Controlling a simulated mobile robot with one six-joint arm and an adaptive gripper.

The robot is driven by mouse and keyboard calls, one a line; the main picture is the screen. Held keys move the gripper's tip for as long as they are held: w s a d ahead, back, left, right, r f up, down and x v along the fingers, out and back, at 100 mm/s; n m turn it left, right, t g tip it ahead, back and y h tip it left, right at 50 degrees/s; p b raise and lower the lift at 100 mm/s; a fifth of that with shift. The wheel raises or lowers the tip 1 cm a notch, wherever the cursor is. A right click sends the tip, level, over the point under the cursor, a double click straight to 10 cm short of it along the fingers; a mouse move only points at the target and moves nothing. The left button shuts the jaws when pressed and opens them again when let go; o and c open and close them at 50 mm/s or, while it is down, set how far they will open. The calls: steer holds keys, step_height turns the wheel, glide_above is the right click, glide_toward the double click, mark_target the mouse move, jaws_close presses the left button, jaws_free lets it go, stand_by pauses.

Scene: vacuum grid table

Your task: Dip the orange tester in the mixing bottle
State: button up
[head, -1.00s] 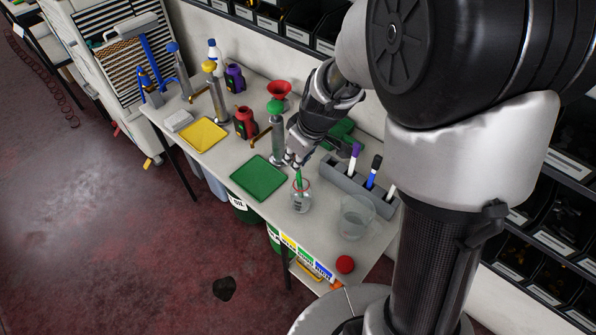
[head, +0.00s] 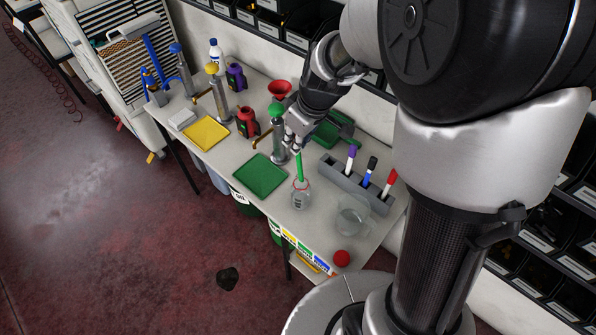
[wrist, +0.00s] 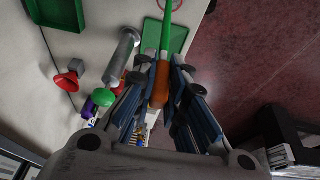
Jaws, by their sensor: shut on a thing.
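My gripper (head: 295,146) is shut on the orange tester, above the mixing bottle. In the wrist view the tester's orange handle (wrist: 160,88) is between my fingers (wrist: 163,70), and its green rod (wrist: 168,25) points away from them. In the head view the green rod (head: 299,166) hangs nearly upright, its lower end at the bottle's mouth. The mixing bottle (head: 301,199) is a clear flask with a red rim, upright on the table. I cannot tell whether the tip is just inside or just above the rim. Part of the rim (wrist: 172,4) shows in the wrist view.
A green tray (head: 260,175) and a metal dispenser with a green top (head: 279,140) stand left of the bottle. A grey marker holder (head: 345,180) and a clear beaker (head: 352,216) stand to the right. A red ball (head: 342,258) lies near the table's end.

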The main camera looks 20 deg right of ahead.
steer(key=shift+r+p, duration=1.4)
steer(key=shift+r, duration=0.95)
stand_by(0.4)
steer(key=shift+r+p, duration=1.4)
steer(key=shift+r, duration=0.6)
steer(key=shift+f, duration=0.15)
